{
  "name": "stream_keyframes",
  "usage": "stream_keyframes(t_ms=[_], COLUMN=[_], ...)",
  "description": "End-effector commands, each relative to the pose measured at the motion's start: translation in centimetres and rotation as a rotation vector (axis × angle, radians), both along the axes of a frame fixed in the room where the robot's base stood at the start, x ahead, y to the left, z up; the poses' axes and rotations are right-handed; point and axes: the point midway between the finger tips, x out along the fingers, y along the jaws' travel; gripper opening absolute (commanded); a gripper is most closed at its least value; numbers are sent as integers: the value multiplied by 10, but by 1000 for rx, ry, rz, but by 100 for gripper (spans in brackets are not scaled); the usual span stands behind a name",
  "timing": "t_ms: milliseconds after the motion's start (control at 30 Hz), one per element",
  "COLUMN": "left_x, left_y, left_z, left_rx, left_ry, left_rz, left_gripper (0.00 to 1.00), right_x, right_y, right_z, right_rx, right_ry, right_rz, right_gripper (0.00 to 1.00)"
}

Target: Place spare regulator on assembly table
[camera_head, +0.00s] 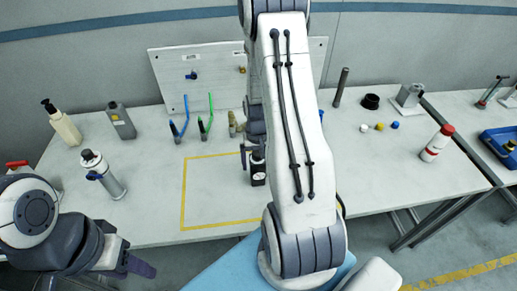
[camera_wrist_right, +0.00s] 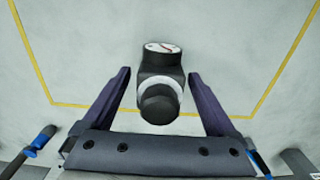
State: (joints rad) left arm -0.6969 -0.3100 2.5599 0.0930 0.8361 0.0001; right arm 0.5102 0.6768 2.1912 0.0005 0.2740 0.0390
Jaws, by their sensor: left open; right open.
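The regulator, dark with a light ring and a round gauge face, shows in the right wrist view (camera_wrist_right: 160,62). It appears to stand on the assembly table (camera_head: 220,205) inside the yellow outline, and shows in the head view (camera_head: 258,174) beside my right forearm. My right gripper (camera_wrist_right: 159,75) is open, one finger on each side of the regulator, with visible gaps between. In the head view my right arm hides most of this gripper. My left gripper (camera_head: 140,266) is open and empty at the lower left, by the table's front edge.
A spray can (camera_head: 102,174), bottle (camera_head: 62,124) and grey container (camera_head: 120,121) stand at left. Blue and green tools (camera_head: 210,120) stand before a white back panel (camera_head: 200,65). A red-capped bottle (camera_head: 437,143) stands at right. The outlined area's left part is clear.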

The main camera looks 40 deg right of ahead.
Motion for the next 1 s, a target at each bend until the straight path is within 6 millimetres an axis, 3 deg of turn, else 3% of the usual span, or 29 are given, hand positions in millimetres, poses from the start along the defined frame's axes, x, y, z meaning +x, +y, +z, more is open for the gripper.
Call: stream_keyframes(t_ms=[200,400,767,867,1000], left_x=[0,0,0,0,0], left_y=[0,0,0,0,0], left_z=[-8,-11,-11,-11,-11], left_rx=[0,0,0,0,0], left_ry=[0,0,0,0,0], left_rz=[-1,-1,-1,-1,0], left_gripper=[50,50,50,50,50], right_x=[1,1,2,8,6], right_y=[-1,-1,6,35,118], right_z=[47,78,92,103,133], right_rx=[-5,-2,0,0,5], right_ry=[-8,-3,-2,-10,-28], right_rz=[-1,-1,17,96,323], right_gripper=[92,92,92,92,92])
